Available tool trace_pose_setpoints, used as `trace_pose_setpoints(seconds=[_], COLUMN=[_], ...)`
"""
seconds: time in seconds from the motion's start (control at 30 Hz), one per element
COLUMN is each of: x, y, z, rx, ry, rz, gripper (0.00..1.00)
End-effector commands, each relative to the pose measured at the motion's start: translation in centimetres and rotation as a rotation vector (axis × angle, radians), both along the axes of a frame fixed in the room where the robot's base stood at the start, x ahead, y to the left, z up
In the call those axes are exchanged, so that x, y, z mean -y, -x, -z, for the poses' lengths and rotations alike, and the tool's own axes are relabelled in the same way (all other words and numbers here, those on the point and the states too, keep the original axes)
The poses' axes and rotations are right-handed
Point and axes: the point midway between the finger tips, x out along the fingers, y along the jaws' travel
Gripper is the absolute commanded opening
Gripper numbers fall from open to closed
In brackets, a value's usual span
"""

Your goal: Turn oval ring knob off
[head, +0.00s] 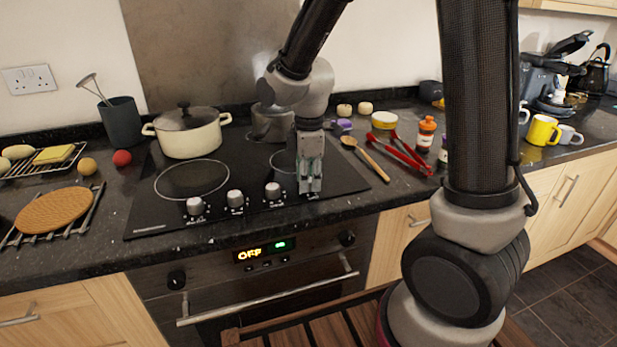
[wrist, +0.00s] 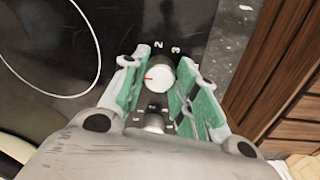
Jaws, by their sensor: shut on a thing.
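My gripper (head: 310,188) points down at the right end of the cooktop's knob row in the head view. It hides what is between its fingers there. In the wrist view my gripper (wrist: 162,70) has its green-padded fingers on both sides of a round silver knob (wrist: 159,82) and is shut on it. The knob has a red mark on its left side, with printed 2 and 3 beside it. Three other knobs, left (head: 194,206), middle (head: 235,199) and right (head: 273,191), stand in the head view. Which ring the held knob serves cannot be told.
The black cooktop (head: 150,215) carries a cream lidded pot (head: 190,138) at back left and a grey pot (head: 270,122) behind my arm. A wooden spoon (head: 368,160) and red tongs (head: 408,155) lie to the right. The oven (head: 240,290) is below.

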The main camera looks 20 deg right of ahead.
Motion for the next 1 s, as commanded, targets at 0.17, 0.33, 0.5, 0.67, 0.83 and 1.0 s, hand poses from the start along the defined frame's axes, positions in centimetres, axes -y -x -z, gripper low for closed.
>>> trace_pose_setpoints(seconds=[0.17, 0.33, 0.5, 0.67, 0.83, 1.0], x=[-0.1, -0.1, 0.0, -0.1, -0.1, -0.1], y=[-0.2, -0.1, 0.0, -0.1, 0.0, 0.2], z=[-0.1, -0.1, 0.0, -0.7, -3.8, -7.7], rx=[0.004, 0.002, 0.001, 0.003, 0.006, 0.006], ry=[-0.001, -0.001, -0.001, -0.001, -0.002, -0.002], rz=[-0.001, -0.001, 0.0, 0.0, 0.0, 0.0], gripper=[0.35, 0.52, 0.52, 0.52, 0.52, 0.52])
